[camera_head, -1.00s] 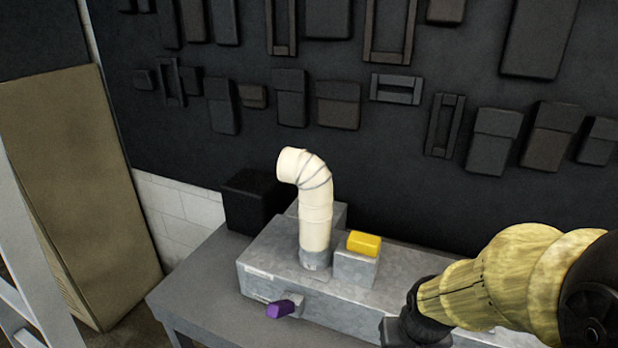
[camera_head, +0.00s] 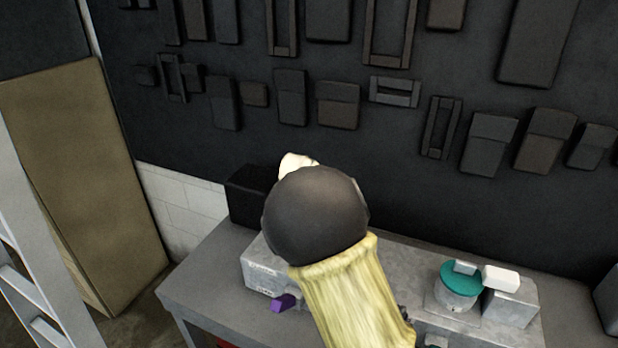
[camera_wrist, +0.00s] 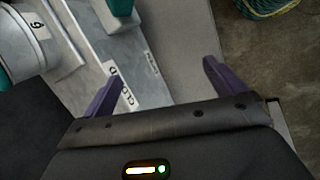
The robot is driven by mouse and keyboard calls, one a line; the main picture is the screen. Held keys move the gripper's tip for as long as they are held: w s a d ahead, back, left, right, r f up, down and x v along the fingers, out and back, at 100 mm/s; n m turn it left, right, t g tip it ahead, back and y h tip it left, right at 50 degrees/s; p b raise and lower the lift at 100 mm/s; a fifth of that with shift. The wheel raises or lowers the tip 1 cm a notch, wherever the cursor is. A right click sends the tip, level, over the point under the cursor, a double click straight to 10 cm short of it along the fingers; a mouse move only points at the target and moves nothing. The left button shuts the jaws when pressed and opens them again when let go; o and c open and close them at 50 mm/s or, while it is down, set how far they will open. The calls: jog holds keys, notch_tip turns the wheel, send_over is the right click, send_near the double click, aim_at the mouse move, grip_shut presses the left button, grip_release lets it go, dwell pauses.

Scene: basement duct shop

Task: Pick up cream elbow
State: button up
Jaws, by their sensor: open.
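The cream elbow shows in the head view only as a small cream piece of its upper end (camera_head: 297,163). The rest of it is hidden behind my arm, which crosses in front of it. The cream elbow is not seen in the wrist view. Below the fingers are a grey metal surface with a printed label (camera_wrist: 125,88) and the floor beyond its edge.
To the right are a teal disc (camera_head: 460,279) and a white block (camera_head: 501,279). A black box (camera_head: 248,195) stands behind. A ladder (camera_head: 35,230) is at left.

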jog(key=w+a+r+n+t+h, duration=0.2)
jog(key=w+a+r+n+t, duration=0.65)
jog(key=n, duration=0.65)
jog(key=s+a+r+n+t+y, duration=0.1)
jog(key=a+r+n+t+y, duration=0.3)
jog(key=a+r+n+t, duration=0.3)
jog(key=a+r+n, duration=0.1)
jog(key=a+r, duration=0.3)
jog(key=r, duration=0.1)
jog(key=shift+s+a+r+n+p, duration=0.2)
jog(key=shift+r+n+p, duration=0.1)
jog(key=shift+r+n, duration=0.1)
jog(key=w+d+p, duration=0.1)
jog(key=w+p, duration=0.4)
jog(key=w, duration=0.7)
